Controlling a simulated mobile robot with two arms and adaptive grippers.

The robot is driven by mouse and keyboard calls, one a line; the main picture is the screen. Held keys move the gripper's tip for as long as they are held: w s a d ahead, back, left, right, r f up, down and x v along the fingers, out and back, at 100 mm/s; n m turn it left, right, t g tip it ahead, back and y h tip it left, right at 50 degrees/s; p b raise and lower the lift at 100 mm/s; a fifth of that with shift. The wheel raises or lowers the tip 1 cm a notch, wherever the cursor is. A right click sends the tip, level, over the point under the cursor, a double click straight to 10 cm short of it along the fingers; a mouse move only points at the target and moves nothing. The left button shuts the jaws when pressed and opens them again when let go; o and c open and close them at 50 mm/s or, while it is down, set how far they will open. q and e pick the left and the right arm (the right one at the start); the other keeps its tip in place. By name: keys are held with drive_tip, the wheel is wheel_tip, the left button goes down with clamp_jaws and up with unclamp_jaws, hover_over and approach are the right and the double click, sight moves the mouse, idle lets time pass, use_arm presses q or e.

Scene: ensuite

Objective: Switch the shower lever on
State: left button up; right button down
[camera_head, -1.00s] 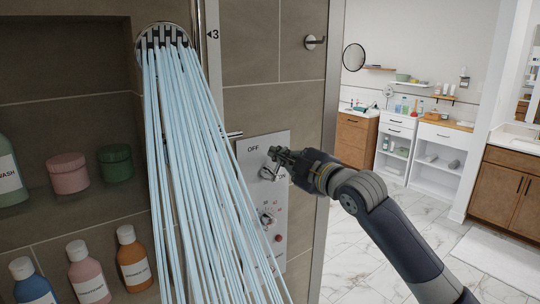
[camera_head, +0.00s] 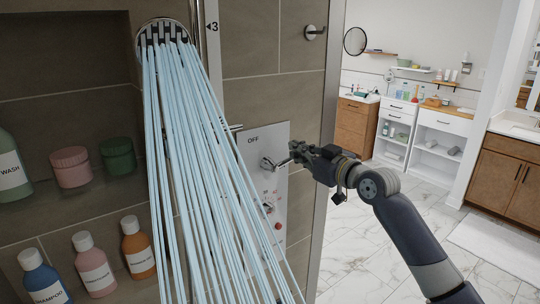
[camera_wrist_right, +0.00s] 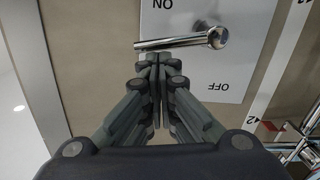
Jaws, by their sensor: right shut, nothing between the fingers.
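The chrome shower lever (camera_head: 270,163) is on a pale control panel (camera_head: 262,140) marked OFF above it. Its handle points right in the head view. In the right wrist view, where the panel appears upside down, the lever (camera_wrist_right: 180,42) lies roughly level between the ON and OFF marks. Water streams from the shower head (camera_head: 163,37) and passes in front of part of the panel. My right gripper (camera_head: 294,150) is shut and empty, its tips close to the handle's end; I cannot tell if they touch. The right wrist view shows the closed fingers (camera_wrist_right: 157,60) beside the handle. My left gripper is out of view.
A wall niche at left holds a pink jar (camera_head: 70,167) and a green jar (camera_head: 118,157); bottles such as the orange one (camera_head: 138,248) stand below. A hook (camera_head: 314,32) is on the wall above the panel. Open marble floor (camera_head: 365,250) lies to the right.

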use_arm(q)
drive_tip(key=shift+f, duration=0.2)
use_arm(e)
drive_tip(key=shift+w+d+f+m, duration=0.15)
drive_tip(key=shift+f+m, duration=0.15)
drive_tip(key=shift+m, duration=0.15)
drive_tip(key=shift+w+d+f+m, duration=0.1)
drive_tip(key=shift+f+m, duration=0.15)
drive_tip(key=shift+m, duration=0.2)
wheel_tip(320, 180, up, 5)
drive_tip(key=p, duration=0.4)
use_arm(q)
drive_tip(key=b, duration=0.2)
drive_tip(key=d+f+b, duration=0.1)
drive_tip(key=b, duration=0.2)
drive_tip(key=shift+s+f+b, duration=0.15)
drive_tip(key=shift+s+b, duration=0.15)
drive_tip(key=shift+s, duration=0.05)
use_arm(e)
drive_tip(key=v, duration=1.1)
drive_tip(key=shift+f, duration=0.65)
drive_tip(key=shift+a, duration=0.15)
